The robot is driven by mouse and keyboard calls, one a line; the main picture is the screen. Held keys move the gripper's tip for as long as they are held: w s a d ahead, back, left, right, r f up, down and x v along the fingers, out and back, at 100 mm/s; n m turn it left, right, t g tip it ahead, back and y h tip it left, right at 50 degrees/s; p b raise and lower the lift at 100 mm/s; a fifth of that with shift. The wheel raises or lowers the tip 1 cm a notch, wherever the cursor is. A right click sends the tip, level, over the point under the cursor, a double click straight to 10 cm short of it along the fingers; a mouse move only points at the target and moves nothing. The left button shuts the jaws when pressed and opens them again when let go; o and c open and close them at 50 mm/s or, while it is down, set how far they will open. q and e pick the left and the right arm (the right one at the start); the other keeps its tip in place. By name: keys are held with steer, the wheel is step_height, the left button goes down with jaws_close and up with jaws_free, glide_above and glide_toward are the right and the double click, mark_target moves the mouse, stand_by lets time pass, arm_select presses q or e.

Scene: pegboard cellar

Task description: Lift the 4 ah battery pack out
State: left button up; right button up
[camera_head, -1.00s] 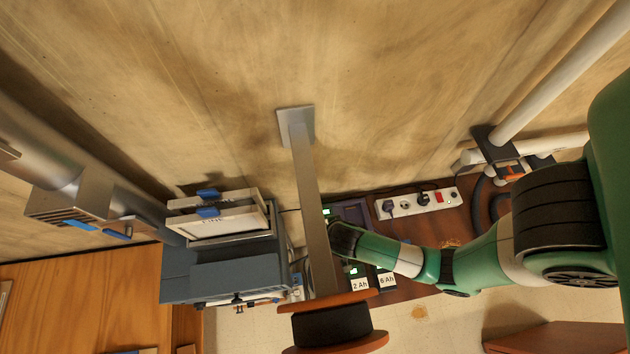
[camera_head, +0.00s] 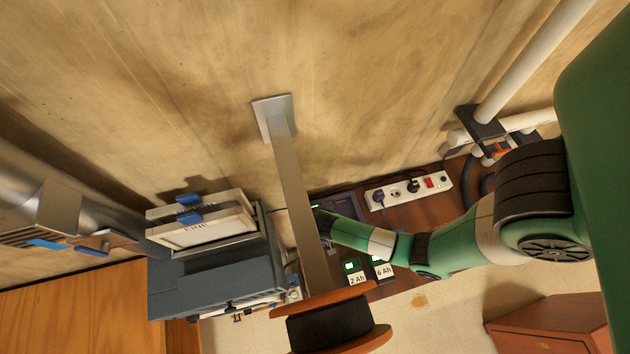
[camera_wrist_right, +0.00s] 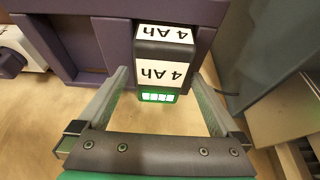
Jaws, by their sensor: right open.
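The 4 Ah battery pack (camera_wrist_right: 161,67) is dark with white labels and a lit green strip at its near end. In the right wrist view it sits at the purple charger (camera_wrist_right: 84,40), upper middle. My right gripper (camera_wrist_right: 160,88) is open, with one finger on each side of the pack; I cannot tell whether they touch it. In the head view the charger (camera_head: 338,204) shows only partly, and the right gripper and the 4 Ah pack are mostly hidden behind a metal bar and my forearm. My left gripper is not in view.
The 2 Ah pack (camera_head: 354,273) and 6 Ah pack (camera_head: 382,270) stand near my forearm. A power strip (camera_head: 408,191) lies behind. A metal bar (camera_head: 300,207) with an orange-rimmed spool (camera_head: 335,325) crosses above. A grey-blue box (camera_head: 215,281) stands left.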

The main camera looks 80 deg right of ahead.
steer(key=shift+f+p, duration=0.2)
steer(key=shift+p, duration=0.1)
stand_by(0.4)
steer(key=shift+c, duration=0.2)
steer(key=c, duration=1.3)
